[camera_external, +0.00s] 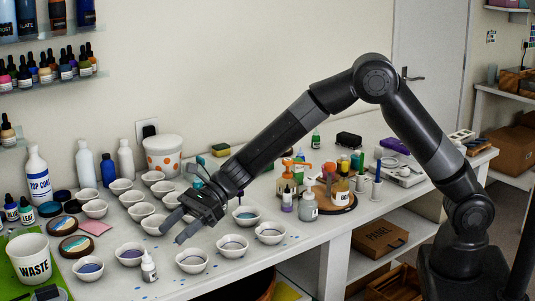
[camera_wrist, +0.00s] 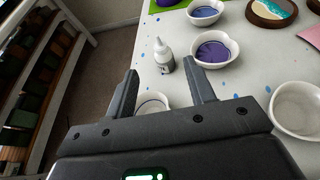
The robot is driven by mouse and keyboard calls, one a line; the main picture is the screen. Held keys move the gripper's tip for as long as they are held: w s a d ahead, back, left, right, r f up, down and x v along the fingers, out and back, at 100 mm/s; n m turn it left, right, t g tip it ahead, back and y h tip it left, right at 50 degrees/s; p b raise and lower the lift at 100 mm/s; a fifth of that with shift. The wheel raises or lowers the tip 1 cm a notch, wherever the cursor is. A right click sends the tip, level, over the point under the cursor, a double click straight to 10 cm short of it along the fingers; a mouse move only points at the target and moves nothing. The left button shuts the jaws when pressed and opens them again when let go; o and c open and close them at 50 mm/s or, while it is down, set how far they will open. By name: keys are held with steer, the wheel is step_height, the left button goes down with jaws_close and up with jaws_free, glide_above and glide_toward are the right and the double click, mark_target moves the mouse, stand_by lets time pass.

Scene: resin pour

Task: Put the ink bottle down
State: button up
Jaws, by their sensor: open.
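A small white ink bottle (camera_external: 148,267) with a pointed tip and dark label stands upright on the white table, near its front edge. It also shows in the wrist view (camera_wrist: 163,57), beyond my fingertips. My gripper (camera_external: 177,226) is open and empty, above the table and to the right of the bottle in the external view. In the wrist view my two fingers (camera_wrist: 164,80) are spread apart, with the bottle standing clear of them.
Bowls surround the bottle: a purple one (camera_external: 89,268) to its left, one (camera_external: 130,255) behind it, another (camera_external: 192,261) to its right. The WASTE cup (camera_external: 34,258) stands at the far left. The table's front edge is close.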

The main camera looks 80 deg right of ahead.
steer(key=s+d+r+n+g+h, duration=0.1)
steer(key=s+d+r+n+g, duration=0.1)
steer(key=s+r+n, duration=0.7)
steer(key=s+d+r+n+g+h, duration=0.15)
steer(key=s+r+n, duration=0.25)
steer(key=s, duration=0.9)
steer(key=s+d+n+h, duration=0.4)
steer(key=s+d+n, duration=0.2)
steer(key=s, duration=0.6)
steer(key=s+d+n+t+h, duration=0.1)
steer(key=s+d+n+h, duration=0.3)
steer(key=s, duration=0.8)
steer(key=d+n, duration=0.2)
steer(key=d, duration=0.1)
steer(key=shift+d, duration=0.4)
steer(key=shift+s, duration=0.1)
steer(key=shift+c, duration=0.8)
